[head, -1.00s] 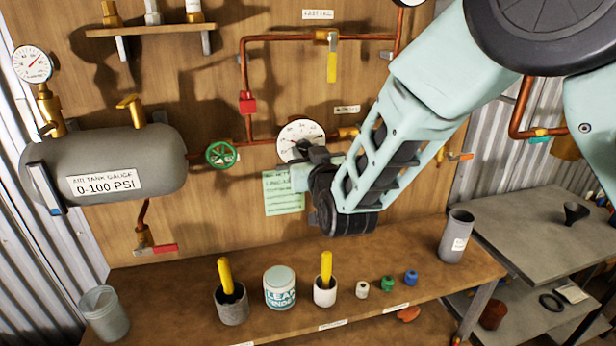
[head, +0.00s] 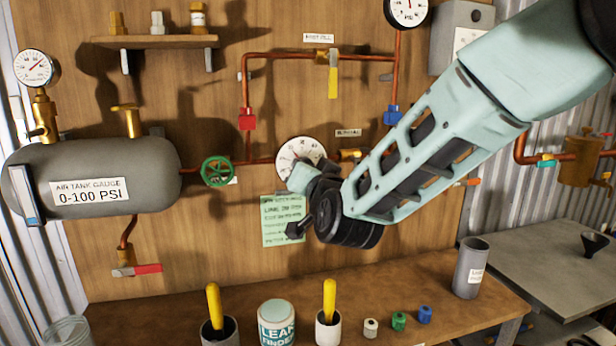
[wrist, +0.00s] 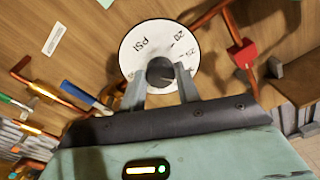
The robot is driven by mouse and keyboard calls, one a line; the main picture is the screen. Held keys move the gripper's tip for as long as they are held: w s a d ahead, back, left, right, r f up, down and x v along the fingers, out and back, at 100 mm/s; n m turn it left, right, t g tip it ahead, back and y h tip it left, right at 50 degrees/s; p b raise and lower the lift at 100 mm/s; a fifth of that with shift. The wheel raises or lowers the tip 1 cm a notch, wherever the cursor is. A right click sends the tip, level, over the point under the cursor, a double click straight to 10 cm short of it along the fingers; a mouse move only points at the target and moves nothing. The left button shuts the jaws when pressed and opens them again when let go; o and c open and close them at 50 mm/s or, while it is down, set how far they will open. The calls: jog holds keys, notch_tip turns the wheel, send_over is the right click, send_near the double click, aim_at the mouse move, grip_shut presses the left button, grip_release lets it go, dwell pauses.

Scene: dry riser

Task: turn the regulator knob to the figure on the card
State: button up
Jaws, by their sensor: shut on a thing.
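The regulator dial (head: 298,150) is a white round plate on the wooden board. It also shows in the wrist view (wrist: 142,48), turned, with "PSI", "20" and "25" readable. The dark round knob (wrist: 160,72) sits on the dial. My gripper (wrist: 160,84) is shut on the knob, one finger at each side of it. I cannot tell clearly which figure the knob points at. In the head view my wrist hides the knob and fingertips.
A green handwheel (head: 217,172) and a grey air tank (head: 105,180) are left of the dial. Copper pipes with a red fitting (head: 246,119) and a yellow lever (head: 333,80) run close by. Cups and a can (head: 277,322) stand on the bench below.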

jog(key=o, duration=1)
jog(key=b+v, duration=0.4)
jog(key=v, duration=1.3)
jog(key=shift+s, duration=0.25)
jog(key=s+f+n+g, duration=0.7)
jog(key=s+f+g, duration=0.35)
jog(key=f, duration=0.35)
jog(key=s+d+f+n+g+h, duration=0.1)
jog(key=s+d+g, duration=0.1)
jog(key=s+d, duration=0.1)
jog(key=s+d+f+g+h, duration=0.2)
jog(key=s+d, duration=0.2)
jog(key=s+d+f+n+g+h, duration=0.1)
jog(key=s+d+f+g, duration=0.1)
jog(key=s+d+g, duration=0.1)
jog(key=shift+s+d+n+h, duration=0.3)
jog(key=shift+s+d+h, duration=0.1)
jog(key=shift+s+d, duration=0.1)
